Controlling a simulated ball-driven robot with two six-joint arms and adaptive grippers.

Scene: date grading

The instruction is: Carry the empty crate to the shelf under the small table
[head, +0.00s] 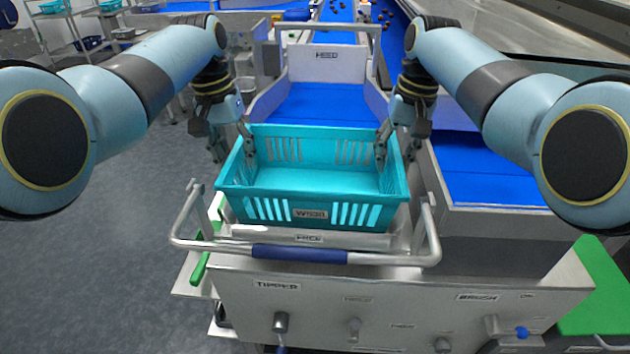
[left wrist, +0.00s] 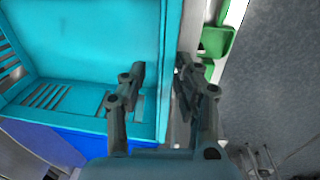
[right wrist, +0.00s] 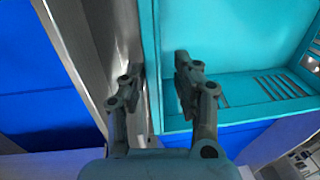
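The empty turquoise crate (head: 315,180) sits upright on the tipper at the front of the feed machine, with a label on its near wall. Its floor is bare. My left gripper (head: 234,148) straddles the crate's left wall, one finger inside and one outside; the left wrist view shows a gap between the fingers (left wrist: 160,74) with the rim between them. My right gripper (head: 397,148) straddles the right wall the same way, with its fingers apart in the right wrist view (right wrist: 160,68). I cannot make out the small table or its shelf.
A metal bar with a blue grip (head: 300,254) runs in front of the crate, above a panel with knobs (head: 355,325). Blue belts (head: 325,105) lie behind and right. A green surface (head: 600,285) is at lower right. Open grey floor (head: 100,270) lies left.

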